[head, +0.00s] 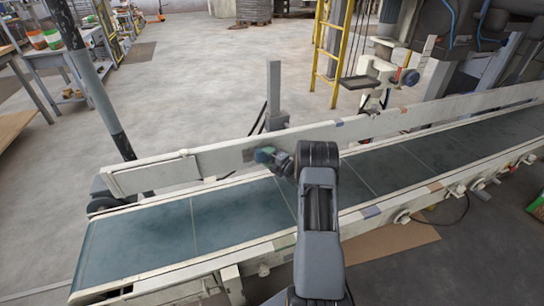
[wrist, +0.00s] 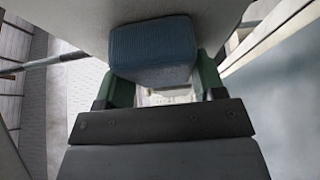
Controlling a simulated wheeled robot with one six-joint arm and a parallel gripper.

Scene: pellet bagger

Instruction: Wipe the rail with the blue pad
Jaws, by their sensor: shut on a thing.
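The rail (head: 220,160) is the long pale bar along the far side of the conveyor. A dark grey smudge shows on its face near my gripper. My gripper (head: 266,157) is at the rail's face, left of the middle of the head view. In the wrist view my gripper (wrist: 160,92) has its green fingers on both sides of the blue pad (wrist: 155,52), shut on it. The pad's far end is up against a pale surface that looks like the rail; I cannot tell whether it touches. In the head view the pad is mostly hidden by the gripper.
The conveyor belt (head: 150,245) runs below the rail and is empty. A grey upright post (head: 273,90) stands behind the rail. A dark pole (head: 90,80) stands at the left, and a yellow ladder (head: 328,50) stands behind. Machinery fills the back right.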

